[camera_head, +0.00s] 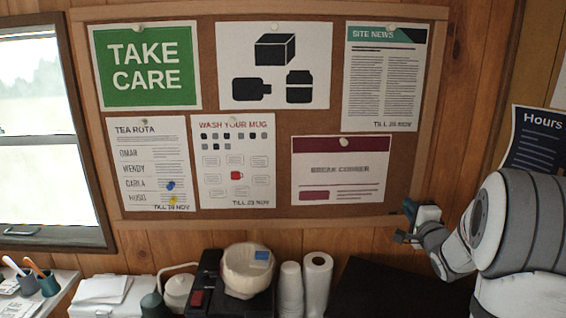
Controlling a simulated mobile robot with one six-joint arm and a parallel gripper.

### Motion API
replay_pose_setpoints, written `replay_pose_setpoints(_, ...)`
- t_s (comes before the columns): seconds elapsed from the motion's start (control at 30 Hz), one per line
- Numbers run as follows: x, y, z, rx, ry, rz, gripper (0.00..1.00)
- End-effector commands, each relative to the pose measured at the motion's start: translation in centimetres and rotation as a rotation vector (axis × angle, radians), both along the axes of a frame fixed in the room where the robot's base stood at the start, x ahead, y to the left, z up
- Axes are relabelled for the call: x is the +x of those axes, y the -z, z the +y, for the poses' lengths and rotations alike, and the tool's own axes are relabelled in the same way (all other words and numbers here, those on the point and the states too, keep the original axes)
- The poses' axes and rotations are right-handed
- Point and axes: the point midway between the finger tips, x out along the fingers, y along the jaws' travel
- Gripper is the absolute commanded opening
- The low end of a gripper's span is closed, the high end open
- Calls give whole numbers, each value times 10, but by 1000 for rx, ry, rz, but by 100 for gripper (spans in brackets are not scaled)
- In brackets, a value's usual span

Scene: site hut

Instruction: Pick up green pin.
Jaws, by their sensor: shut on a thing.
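My gripper (402,237) is at the right, by the lower right corner of the cork board (280,217). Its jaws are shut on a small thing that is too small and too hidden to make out. I cannot see a green pin clearly anywhere in view. A blue pin (170,185) and a yellow pin (173,200) are on the tea rota sheet (140,150), at the board's lower left. Pale pins hold the tops of the sheets, such as the one on the break corner sheet (343,141).
Below the board stand a black coffee machine (204,280) with a paper filter (245,275), a stack of cups (290,288), a paper roll (317,282) and a kettle (178,290). A window (50,140) is at left. An hours notice (540,140) hangs at right.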

Motion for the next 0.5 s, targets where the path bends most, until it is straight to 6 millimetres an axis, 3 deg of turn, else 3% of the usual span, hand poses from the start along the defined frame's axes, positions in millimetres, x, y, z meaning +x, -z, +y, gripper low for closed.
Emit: replay_pose_setpoints(0.5,-9,-7,-1,-1,1,-1,0)
